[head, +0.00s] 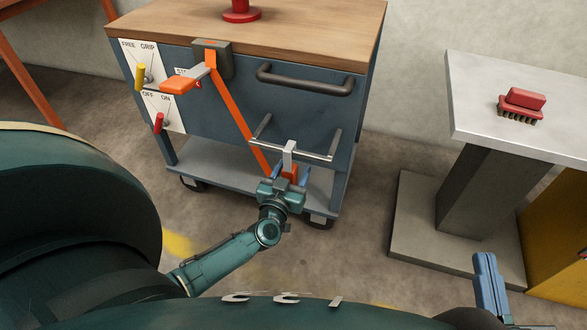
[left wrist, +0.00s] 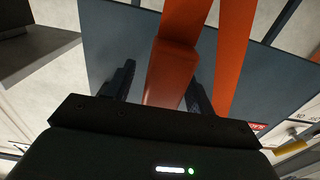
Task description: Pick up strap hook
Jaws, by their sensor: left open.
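The strap hook is a grey metal hook (head: 290,149) over the silver lower rail (head: 315,153) on the cart's front, with an orange body below it. An orange strap (head: 240,118) slants down to it from the dark ratchet housing (head: 225,62). My left gripper (head: 291,174) is open, with its fingers on either side of the orange body. In the left wrist view, the orange body (left wrist: 170,72) stands between the fingers of my left gripper (left wrist: 158,90); contact cannot be told. Part of my right gripper (head: 487,283) shows at the bottom right, away from the hook.
The blue cart (head: 200,95) has a dark handle (head: 305,80), a yellow lever (head: 140,78), a red lever (head: 158,123) and a red spool (head: 240,12) on its wooden top. A red brush (head: 522,104) lies on the pale stand (head: 480,85) at right. Floor between them is clear.

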